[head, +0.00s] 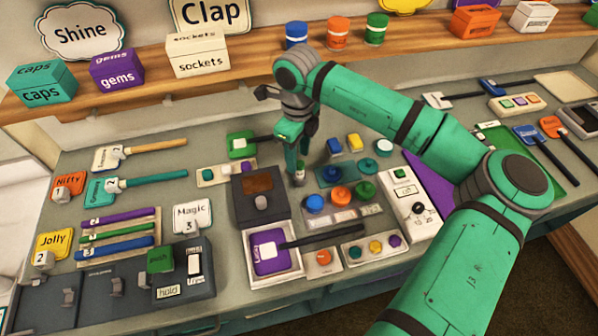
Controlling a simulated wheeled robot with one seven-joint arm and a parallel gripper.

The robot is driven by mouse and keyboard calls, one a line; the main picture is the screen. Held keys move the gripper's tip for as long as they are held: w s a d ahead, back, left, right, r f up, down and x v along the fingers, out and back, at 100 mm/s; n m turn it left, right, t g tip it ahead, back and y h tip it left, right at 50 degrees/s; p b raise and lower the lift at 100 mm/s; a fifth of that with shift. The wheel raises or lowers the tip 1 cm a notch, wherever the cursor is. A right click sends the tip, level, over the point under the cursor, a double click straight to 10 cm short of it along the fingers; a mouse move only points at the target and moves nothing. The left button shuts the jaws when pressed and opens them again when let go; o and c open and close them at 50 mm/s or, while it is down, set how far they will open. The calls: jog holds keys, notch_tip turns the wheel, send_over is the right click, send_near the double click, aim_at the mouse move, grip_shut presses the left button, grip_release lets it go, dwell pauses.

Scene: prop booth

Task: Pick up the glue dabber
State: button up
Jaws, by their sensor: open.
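My gripper (298,172) points down over the middle of the bench, its fingers small and partly hidden by its own body. It is open, and no held thing can be made out. I cannot tell for sure which thing is the glue dabber.
A dark box with a knob (262,202) stands just left and in front of my gripper. Racks with coloured round knobs (314,203) stand to the right. Several coloured sticks (115,232) lie at left. A wooden shelf (185,75) with boxes runs behind.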

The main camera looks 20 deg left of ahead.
aim_at(300, 164)
jog(key=f, duration=0.5)
jog(key=shift+s+d, duration=0.1)
jog(key=shift+d, duration=0.2)
grip_shut()
